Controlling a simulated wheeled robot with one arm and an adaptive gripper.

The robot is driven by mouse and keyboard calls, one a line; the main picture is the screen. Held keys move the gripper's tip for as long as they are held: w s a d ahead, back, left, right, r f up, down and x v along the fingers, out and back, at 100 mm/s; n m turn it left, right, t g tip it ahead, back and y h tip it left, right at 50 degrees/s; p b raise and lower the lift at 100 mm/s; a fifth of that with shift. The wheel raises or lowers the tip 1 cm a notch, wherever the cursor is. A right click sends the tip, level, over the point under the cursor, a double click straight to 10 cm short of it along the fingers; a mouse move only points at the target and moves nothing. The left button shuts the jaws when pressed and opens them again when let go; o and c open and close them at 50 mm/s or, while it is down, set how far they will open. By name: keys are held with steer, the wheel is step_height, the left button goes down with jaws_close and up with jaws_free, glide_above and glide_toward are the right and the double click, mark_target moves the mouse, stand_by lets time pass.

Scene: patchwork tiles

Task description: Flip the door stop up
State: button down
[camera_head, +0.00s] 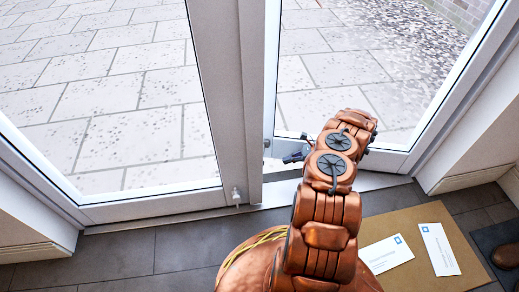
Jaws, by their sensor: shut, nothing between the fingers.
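A small whitish door stop (236,195) is on the lower right corner of the left glass door, close to the sill. It looks upright, but it is too small to tell clearly whether it is flipped up or down. My gripper (288,158) shows as a small dark shape at the far end of my copper-coloured arm, in front of the right door's lower left corner. It is right of and higher in the picture than the door stop, apart from it. It is shut and holds nothing. Part of it is hidden behind my arm.
The left door (150,206) and right door (385,158) have white frames. A metal sill (160,220) runs below. A brown mat (440,268) with two white envelopes lies at right. Dark floor tiles (120,258) at left are clear.

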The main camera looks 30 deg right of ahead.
steer(key=w+a+f+b, duration=0.1)
steer(key=w+a+b, duration=0.5)
steer(key=shift+w+a+f, duration=0.3)
steer(key=shift+a+f, duration=0.05)
stand_by(0.6)
